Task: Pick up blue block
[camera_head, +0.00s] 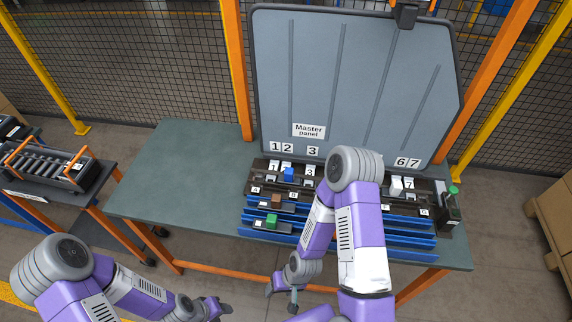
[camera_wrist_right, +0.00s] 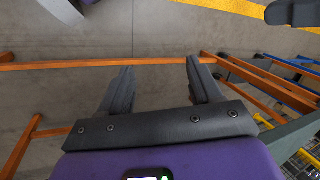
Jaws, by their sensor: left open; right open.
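The blue block (camera_head: 289,174) stands upright in the back row of the black rack on the table, between a white block by label 1 and one by label 3. It is clear in the head view and not seen in the right wrist view. My right gripper (camera_head: 281,291) hangs in front of the table's front edge, below and apart from the block. My left gripper (camera_head: 217,307) is low at the bottom edge, away from the table, and is open.
A green block (camera_head: 271,220) and a brown block (camera_head: 277,200) sit in front slots. A white block (camera_head: 396,186) is at the right, partly beside my right arm. The grey Master panel (camera_head: 350,90) stands behind the rack. The table's left side (camera_head: 185,170) is clear.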

